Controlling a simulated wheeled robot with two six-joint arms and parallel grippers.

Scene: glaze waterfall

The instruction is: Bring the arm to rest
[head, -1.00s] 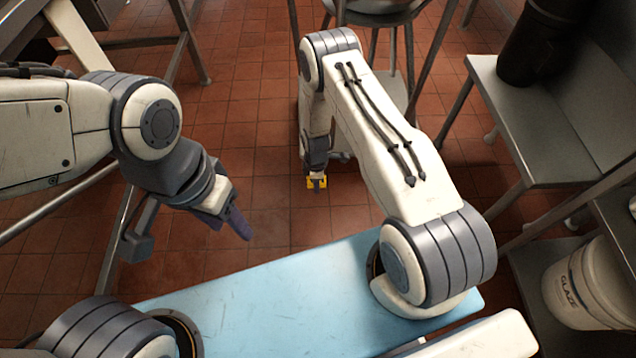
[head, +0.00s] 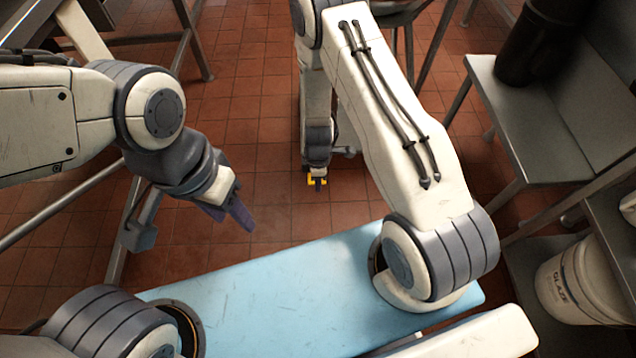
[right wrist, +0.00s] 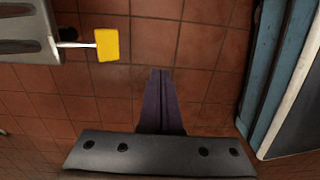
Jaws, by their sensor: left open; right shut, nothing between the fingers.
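My left gripper (head: 241,213) hangs at the left of the head view, pointing down and right over the tiled floor. Its jaws are open and nothing shows in them. My right arm reaches forward from its shoulder and bends down. Its gripper (head: 318,183) is small and far down in the head view, in front of a yellow piece. In the right wrist view the right fingers (right wrist: 160,75) lie together, shut and empty, over the red floor tiles. They are apart from the yellow piece there.
The yellow piece (right wrist: 107,45) sits on a white rod beside a grey metal part. A metal table (head: 560,130) with a dark cylinder (head: 535,45) stands at the right. A white glaze bucket (head: 575,285) is on a low shelf. A stool is behind my right arm. Open floor lies between the arms.

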